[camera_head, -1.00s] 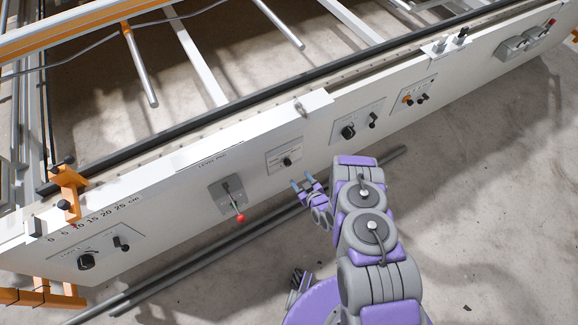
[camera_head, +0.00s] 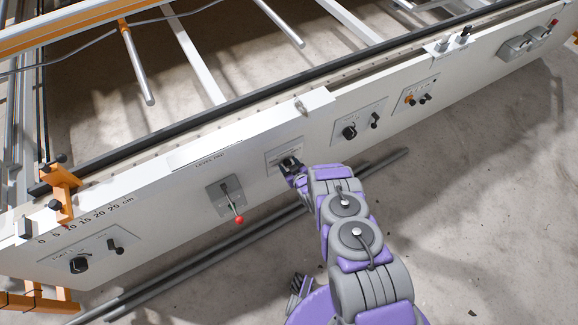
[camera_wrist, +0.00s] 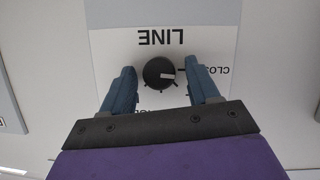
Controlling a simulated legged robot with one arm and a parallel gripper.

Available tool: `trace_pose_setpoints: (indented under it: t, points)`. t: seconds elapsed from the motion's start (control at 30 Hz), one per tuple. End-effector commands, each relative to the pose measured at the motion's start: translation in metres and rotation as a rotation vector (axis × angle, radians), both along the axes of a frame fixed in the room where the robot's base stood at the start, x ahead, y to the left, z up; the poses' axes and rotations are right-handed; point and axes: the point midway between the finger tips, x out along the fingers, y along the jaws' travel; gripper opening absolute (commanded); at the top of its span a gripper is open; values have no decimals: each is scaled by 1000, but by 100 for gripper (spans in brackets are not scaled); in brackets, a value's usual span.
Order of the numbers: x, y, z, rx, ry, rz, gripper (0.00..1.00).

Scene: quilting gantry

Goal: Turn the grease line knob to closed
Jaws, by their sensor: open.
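The grease line knob is a round black knob (camera_wrist: 159,73) with a pale pointer mark on a white label plate (camera_wrist: 105,45), seen upside down in the wrist view. The word LINE and part of a CLOSED label show on the plate. The pointer mark points right, roughly toward the partly hidden CLOSED label. My gripper (camera_wrist: 162,82) is open, one blue-grey finger on each side of the knob, with small gaps visible. In the head view my gripper (camera_head: 290,165) is at the plate (camera_head: 272,158) and covers the knob.
A lever with a red ball end (camera_head: 239,219) sticks out of the panel left of my gripper. Another black knob (camera_head: 349,132) and switch are to the right. A dark pipe (camera_head: 200,256) lies along the floor below the white panel (camera_head: 160,215).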

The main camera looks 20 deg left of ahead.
Motion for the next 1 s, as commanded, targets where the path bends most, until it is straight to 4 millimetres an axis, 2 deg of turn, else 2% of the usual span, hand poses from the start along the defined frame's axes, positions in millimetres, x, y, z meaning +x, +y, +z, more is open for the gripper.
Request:
trace_pose_setpoints:
  t: [0.2,0.77,1.0]
  points:
    - [0,0,0,-1,1,0,59]
    - [-1,0,-1,-1,2,1,6]
    - [-2,1,-1,-48,-53,2,4]
